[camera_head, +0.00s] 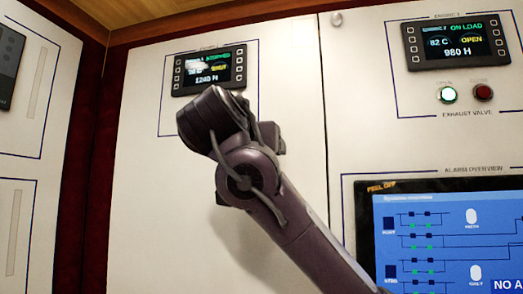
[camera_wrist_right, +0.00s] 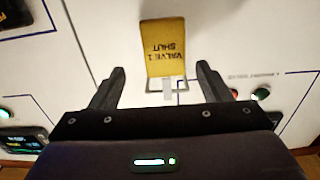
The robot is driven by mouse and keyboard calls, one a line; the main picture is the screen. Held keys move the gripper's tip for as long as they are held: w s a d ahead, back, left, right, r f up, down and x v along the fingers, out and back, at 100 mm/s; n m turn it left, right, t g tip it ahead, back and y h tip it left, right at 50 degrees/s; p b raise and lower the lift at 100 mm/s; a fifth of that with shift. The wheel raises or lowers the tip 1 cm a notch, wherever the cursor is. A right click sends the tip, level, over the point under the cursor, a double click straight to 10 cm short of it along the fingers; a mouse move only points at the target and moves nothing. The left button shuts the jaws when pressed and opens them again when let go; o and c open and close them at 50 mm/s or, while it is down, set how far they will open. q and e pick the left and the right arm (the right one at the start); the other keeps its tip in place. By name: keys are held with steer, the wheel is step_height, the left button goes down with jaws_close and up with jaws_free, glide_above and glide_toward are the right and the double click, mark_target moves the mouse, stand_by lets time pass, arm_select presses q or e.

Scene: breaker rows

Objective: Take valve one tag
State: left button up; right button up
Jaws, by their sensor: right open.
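The valve one tag (camera_wrist_right: 163,46) is a yellow card with dark lettering reading "VALVE 1 SHUT", upside down in the right wrist view. It is against the white panel, with a small pale hook or holder (camera_wrist_right: 168,88) at its lower edge in the picture. My right gripper (camera_wrist_right: 154,66) is open. Its fingers stand either side of the tag, with a gap on each side, and hold nothing. How far they are from the panel is hard to tell. In the head view my right arm hides the tag and the gripper. My left gripper is not in view.
In the head view, a display (camera_head: 209,69) is above my arm and another display (camera_head: 458,41) is at upper right. A blue alarm screen (camera_head: 450,240) is at lower right, near my arm.

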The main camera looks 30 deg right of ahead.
steer(key=x, duration=0.2)
steer(key=p+x, duration=0.1)
steer(key=x, duration=0.1)
steer(key=p+x, duration=0.1)
steer(key=x, duration=0.1)
steer(key=shift+w+a+f, duration=0.2)
steer(key=shift+f, duration=0.1)
steer(key=shift+s+a, duration=0.15)
steer(key=shift+a, duration=0.1)
steer(key=shift+c, duration=1.3)
steer(key=c, duration=0.8)
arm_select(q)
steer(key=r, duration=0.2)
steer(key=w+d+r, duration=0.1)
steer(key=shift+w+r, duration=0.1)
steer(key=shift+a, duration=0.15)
arm_select(e)
steer(key=shift+r, duration=0.1)
